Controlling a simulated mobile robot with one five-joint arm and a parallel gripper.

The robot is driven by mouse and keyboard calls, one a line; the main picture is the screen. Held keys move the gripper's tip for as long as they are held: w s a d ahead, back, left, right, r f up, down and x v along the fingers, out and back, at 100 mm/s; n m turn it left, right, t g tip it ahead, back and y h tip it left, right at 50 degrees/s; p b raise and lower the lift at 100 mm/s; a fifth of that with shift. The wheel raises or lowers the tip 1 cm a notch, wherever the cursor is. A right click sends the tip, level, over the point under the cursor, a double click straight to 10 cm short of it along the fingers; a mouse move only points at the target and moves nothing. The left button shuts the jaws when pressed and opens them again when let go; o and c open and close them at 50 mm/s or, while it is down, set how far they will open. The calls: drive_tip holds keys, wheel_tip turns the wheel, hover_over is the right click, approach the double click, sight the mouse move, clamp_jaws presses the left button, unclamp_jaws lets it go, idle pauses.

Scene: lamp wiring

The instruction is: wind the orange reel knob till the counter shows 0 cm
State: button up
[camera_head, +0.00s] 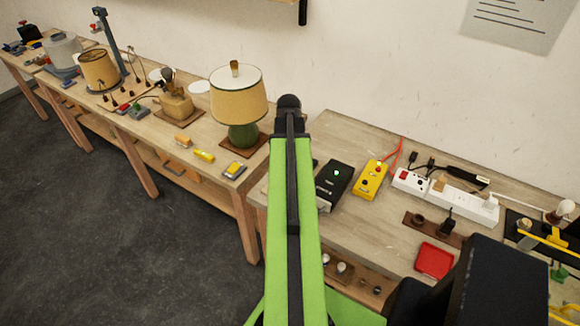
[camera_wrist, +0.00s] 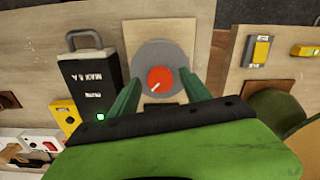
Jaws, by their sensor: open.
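The orange reel knob (camera_wrist: 160,79) is a round orange-red cap with a white pointer line, set on a round grey disc (camera_wrist: 178,54). The line points toward the lower left in the wrist view. My gripper (camera_wrist: 161,80) is open, with one green finger on each side of the knob. The fingers overlap the disc's lower edge in the picture; I cannot tell whether they touch anything. No counter reading is visible. In the head view my arm hides the knob and my gripper.
A black box (camera_wrist: 92,85) with a handle and green light stands close left of the disc. Beyond it are a yellow box (camera_head: 370,180) and white power strip (camera_head: 463,202). A lamp (camera_head: 240,100) stands on the neighbouring bench, across a gap. A red tray (camera_head: 434,261) lies at right.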

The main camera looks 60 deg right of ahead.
drive_tip(key=shift+c, duration=0.5)
clamp_jaws()
drive_tip(key=shift+d, duration=0.3)
drive_tip(key=shift+a, duration=0.25)
drive_tip(key=shift+a+n, duration=0.1)
drive_tip(key=shift+n, duration=0.2)
drive_tip(key=n, duration=0.4)
drive_tip(key=shift+n, duration=2.1)
